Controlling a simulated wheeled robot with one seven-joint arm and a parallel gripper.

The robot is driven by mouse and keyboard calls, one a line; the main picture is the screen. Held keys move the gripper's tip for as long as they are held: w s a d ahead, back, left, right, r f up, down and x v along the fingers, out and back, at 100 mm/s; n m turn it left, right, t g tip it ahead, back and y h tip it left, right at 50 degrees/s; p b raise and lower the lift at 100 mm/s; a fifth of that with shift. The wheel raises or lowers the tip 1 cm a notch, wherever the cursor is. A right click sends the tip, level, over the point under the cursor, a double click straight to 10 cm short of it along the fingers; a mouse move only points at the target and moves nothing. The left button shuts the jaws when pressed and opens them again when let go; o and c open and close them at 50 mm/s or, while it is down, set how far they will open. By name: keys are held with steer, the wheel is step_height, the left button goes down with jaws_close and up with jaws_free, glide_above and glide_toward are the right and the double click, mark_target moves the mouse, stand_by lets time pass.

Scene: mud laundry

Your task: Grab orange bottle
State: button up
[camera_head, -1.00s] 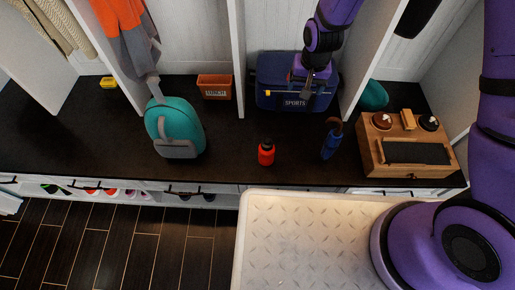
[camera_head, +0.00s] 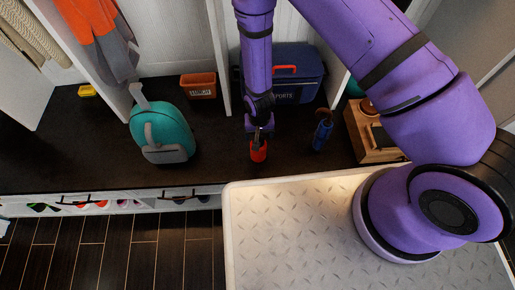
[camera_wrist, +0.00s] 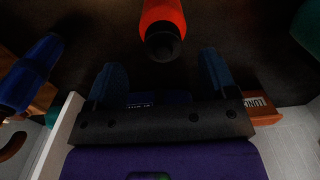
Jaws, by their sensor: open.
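The orange bottle (camera_head: 258,154), red-orange with a black cap, stands upright on the dark bench top. In the head view my gripper (camera_head: 259,136) is right at the bottle's top and hides its cap. In the wrist view the bottle (camera_wrist: 163,22) lies ahead of the fingers, its black cap pointing toward my gripper (camera_wrist: 160,82). The two blue fingers are spread wide apart, and the bottle is beyond their tips, roughly centred between them. Nothing is held.
A blue umbrella (camera_head: 321,133) stands right of the bottle, with a wooden box (camera_head: 366,146) beyond it. A teal backpack (camera_head: 163,130) is to the left. A navy sports bag (camera_head: 297,75) and a terracotta lunch bin (camera_head: 198,86) are behind. The bench between backpack and bottle is clear.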

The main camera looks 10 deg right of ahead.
steer(key=shift+w+a+f, duration=0.1)
steer(key=shift+w+f, duration=0.15)
steer(key=shift+f, duration=1.5)
steer(key=shift+w+f, duration=0.2)
steer(key=shift+f, duration=1.55)
steer(key=shift+c, duration=0.2)
steer(key=c, duration=1.3)
steer(key=shift+o, duration=0.2)
steer(key=shift+r, duration=0.1)
